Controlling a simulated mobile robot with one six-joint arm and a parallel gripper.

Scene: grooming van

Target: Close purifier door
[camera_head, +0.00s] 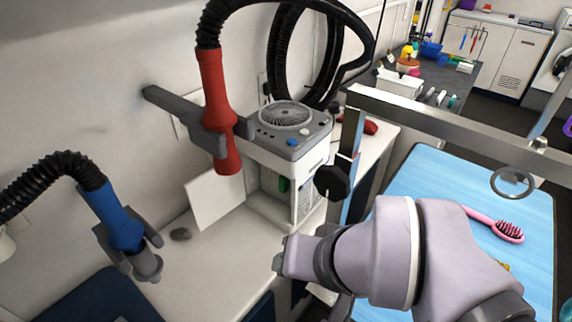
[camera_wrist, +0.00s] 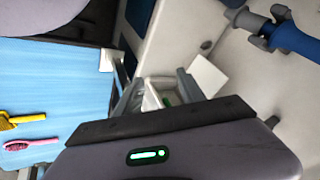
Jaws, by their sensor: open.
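The purifier (camera_head: 318,152) is a white box with a grey top and a round fan grille, standing on the white counter. Its flat white door (camera_head: 213,198) stands open, swung out to the left of the box. A green part (camera_head: 284,184) shows inside the open side. In the wrist view the door (camera_wrist: 208,77) shows as a pale panel just right of the fingers. My gripper (camera_head: 279,258) is in front of and below the purifier, apart from the door. Its jaws (camera_wrist: 158,90) are open and empty in the wrist view.
A red dryer nozzle (camera_head: 214,90) on a black hose hangs in a wall holder above the door. A blue nozzle (camera_head: 116,216) hangs at left. A dark lump (camera_head: 181,234) lies on the counter. The blue grooming table (camera_head: 420,170) with a pink brush (camera_head: 505,230) is at right.

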